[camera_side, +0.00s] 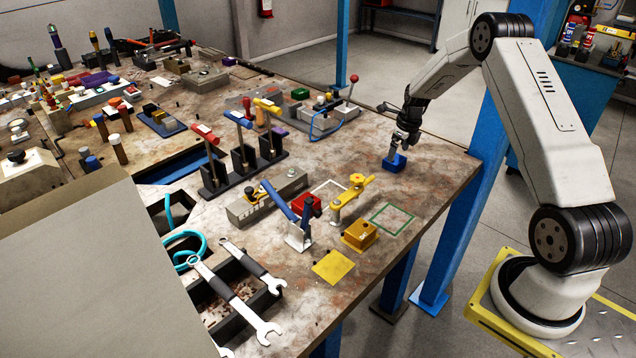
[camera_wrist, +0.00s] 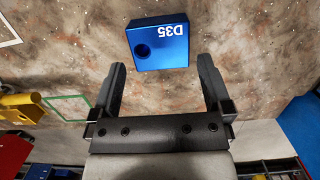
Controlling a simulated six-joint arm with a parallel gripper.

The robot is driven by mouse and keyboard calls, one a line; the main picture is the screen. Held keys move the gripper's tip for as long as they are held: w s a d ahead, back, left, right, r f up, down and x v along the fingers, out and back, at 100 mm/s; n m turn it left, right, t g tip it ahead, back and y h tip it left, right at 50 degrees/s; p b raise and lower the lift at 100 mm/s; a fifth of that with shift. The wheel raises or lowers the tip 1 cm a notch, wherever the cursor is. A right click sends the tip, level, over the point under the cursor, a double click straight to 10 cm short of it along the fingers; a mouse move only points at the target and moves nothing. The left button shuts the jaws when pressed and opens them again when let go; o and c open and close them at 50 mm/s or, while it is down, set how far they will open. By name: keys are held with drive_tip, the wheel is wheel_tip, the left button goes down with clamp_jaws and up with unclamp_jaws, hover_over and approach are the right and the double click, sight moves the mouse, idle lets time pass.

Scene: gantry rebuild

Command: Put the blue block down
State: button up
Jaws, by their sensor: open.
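The blue block (camera_wrist: 160,46) lies on the worn tabletop, marked D35 with a dark round hole in its face. In the side view the blue block (camera_side: 396,163) is near the table's right part, under my gripper (camera_side: 396,147). My gripper (camera_wrist: 158,88) is open in the wrist view, its two black fingers spread apart. The block sits just beyond the fingertips, and nothing shows between the fingers. In the side view the fingers are small and partly overlap the block, so contact is hard to judge there.
A green square outline (camera_side: 394,219) and a white outline (camera_side: 328,191) mark the table nearby. A yellow clamp (camera_side: 352,193), a yellow block (camera_side: 360,235) and a yellow square (camera_side: 333,266) are in front. Lever switches (camera_side: 243,150) stand left. Bare table surrounds the blue block.

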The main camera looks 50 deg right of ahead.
sight(401, 161)
wheel_tip(401, 161, up, 8)
drive_tip(key=s, duration=0.1)
drive_tip(key=shift+s+r, duration=0.15)
idle(0.7)
drive_tip(key=s+a+r+n, duration=0.1)
drive_tip(key=s+a+n, duration=0.1)
drive_tip(key=a+n, duration=0.75)
drive_tip(key=s+a+r+n, duration=0.1)
drive_tip(key=a+r+n, duration=0.1)
drive_tip(key=a+n, duration=0.8)
drive_tip(key=s+a+n, duration=1.2)
drive_tip(key=a+n, duration=0.2)
drive_tip(key=n, duration=0.2)
drive_tip(key=shift+f+t, duration=0.35)
drive_tip(key=shift+t, duration=0.05)
drive_tip(key=shift+n, duration=0.25)
